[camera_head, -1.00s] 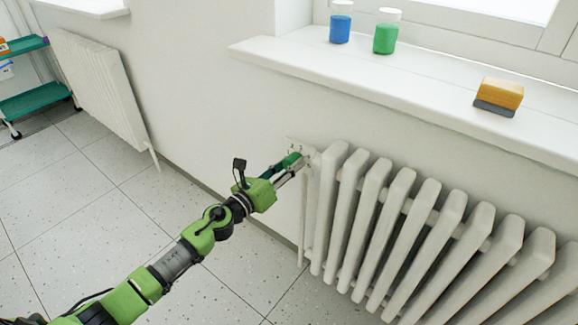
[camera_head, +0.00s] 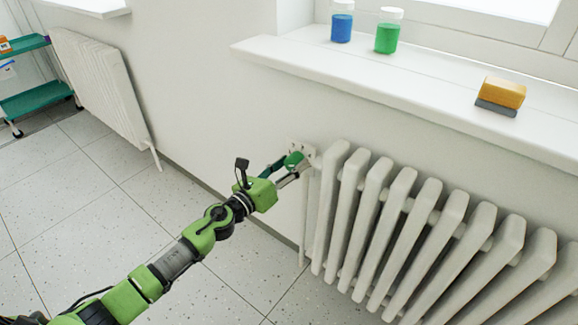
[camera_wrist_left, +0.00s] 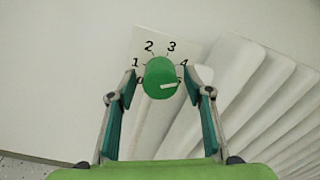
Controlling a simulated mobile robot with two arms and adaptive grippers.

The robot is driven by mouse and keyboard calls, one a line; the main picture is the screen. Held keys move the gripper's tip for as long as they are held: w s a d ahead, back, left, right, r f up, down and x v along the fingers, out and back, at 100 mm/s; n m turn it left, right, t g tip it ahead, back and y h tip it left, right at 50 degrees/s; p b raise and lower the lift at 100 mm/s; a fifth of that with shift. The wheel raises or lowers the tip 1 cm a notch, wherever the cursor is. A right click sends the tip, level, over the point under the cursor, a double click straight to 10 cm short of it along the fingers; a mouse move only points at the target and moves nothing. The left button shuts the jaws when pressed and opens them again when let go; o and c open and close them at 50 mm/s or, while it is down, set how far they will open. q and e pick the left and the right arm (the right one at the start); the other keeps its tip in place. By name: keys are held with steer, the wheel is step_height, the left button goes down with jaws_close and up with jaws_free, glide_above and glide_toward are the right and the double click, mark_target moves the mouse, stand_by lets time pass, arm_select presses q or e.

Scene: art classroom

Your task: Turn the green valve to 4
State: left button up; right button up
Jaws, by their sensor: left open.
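The green valve (camera_wrist_left: 160,74) is a round knob in front of a white plate (camera_wrist_left: 152,45) with black numbers around it. The 1, 2, 3 and 4 read clearly; the marks lower on both sides are partly hidden. The knob's white pointer line points right, below the 4, near what looks like the 5. In the head view the valve (camera_head: 294,160) sits at the radiator's left end. My left gripper (camera_head: 283,167) is open, one finger on each side of the knob. In the wrist view its fingertips (camera_wrist_left: 161,83) stand apart from the knob's sides.
The white radiator (camera_head: 425,230) stands directly right of the valve. The windowsill (camera_head: 390,85) above holds a blue jar (camera_head: 342,27), a green jar (camera_head: 387,37) and a sponge-like block (camera_head: 502,93). The floor (camera_head: 90,215) at left is clear.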

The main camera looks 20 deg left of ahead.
arm_select(q)
steer(key=shift+s+a, duration=0.1)
steer(key=v, duration=1.1)
steer(key=shift+s, duration=0.35)
steer(key=shift+a+f, duration=0.1)
